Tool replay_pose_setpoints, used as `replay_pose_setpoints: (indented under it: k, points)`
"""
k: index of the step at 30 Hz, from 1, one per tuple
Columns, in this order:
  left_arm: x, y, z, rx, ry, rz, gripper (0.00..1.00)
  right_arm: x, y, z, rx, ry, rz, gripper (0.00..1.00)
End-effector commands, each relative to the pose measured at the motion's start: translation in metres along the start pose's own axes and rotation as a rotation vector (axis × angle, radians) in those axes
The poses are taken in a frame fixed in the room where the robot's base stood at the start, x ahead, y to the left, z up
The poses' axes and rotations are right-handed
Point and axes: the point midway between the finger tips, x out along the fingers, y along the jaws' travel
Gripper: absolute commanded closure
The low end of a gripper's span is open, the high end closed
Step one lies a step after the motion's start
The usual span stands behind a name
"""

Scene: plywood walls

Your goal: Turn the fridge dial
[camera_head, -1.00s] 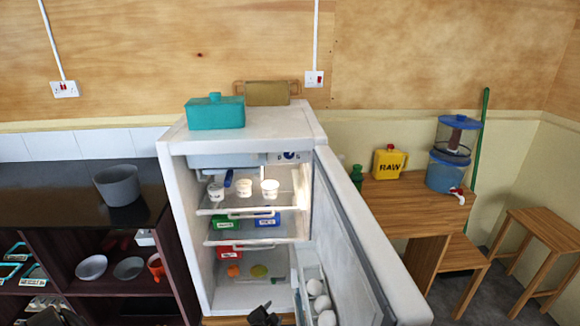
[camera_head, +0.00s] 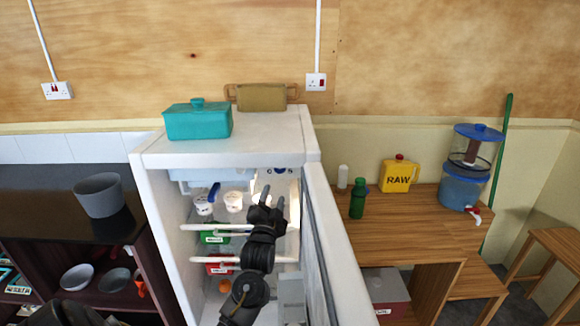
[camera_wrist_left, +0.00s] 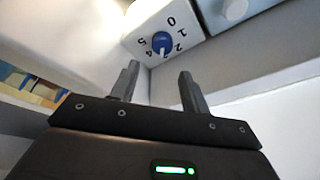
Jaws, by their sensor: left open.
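The fridge (camera_head: 230,145) stands with its door (camera_head: 325,250) open to the right. The fridge dial (camera_head: 281,170) is a small blue knob on a white panel at the top right of the interior. In the left wrist view the blue dial (camera_wrist_left: 162,42) shows clearly, with numbers around it and a white pointer mark. My left gripper (camera_head: 272,197) is inside the fridge opening, just below the dial, fingers up. In the left wrist view its two open fingers (camera_wrist_left: 160,82) are empty, and the dial lies beyond their tips, apart from them. My right gripper is not in view.
White tubs (camera_head: 233,201) stand on the upper shelf, left of my gripper. Green (camera_head: 214,238) and red (camera_head: 219,264) boxes sit below. A teal container (camera_head: 198,122) is on top of the fridge. A wooden table (camera_head: 420,215) stands right of the door.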

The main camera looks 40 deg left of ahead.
Motion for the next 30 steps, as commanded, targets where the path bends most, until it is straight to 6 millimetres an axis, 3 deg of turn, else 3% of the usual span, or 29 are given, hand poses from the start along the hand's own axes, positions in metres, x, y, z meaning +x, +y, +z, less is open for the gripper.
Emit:
replay_pose_setpoints:
  k: [4,8,13,17,24,30]
  points:
    - [-0.001,-0.003,0.001,0.002,-0.001,-0.005,0.54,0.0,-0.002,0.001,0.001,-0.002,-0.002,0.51]
    - [0.001,-0.007,0.004,0.004,-0.007,-0.009,0.54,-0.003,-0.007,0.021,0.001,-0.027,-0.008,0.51]
    - [0.021,-0.011,0.007,0.006,-0.012,-0.013,0.54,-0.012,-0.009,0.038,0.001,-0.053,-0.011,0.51]
    - [0.046,-0.012,0.006,0.006,-0.01,-0.012,0.54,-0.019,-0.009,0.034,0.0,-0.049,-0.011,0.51]
    - [0.087,-0.01,0.006,0.005,-0.01,-0.009,0.54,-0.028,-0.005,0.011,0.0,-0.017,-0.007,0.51]
    - [0.104,-0.008,0.006,0.003,-0.008,-0.009,0.54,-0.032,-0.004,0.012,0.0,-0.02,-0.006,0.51]
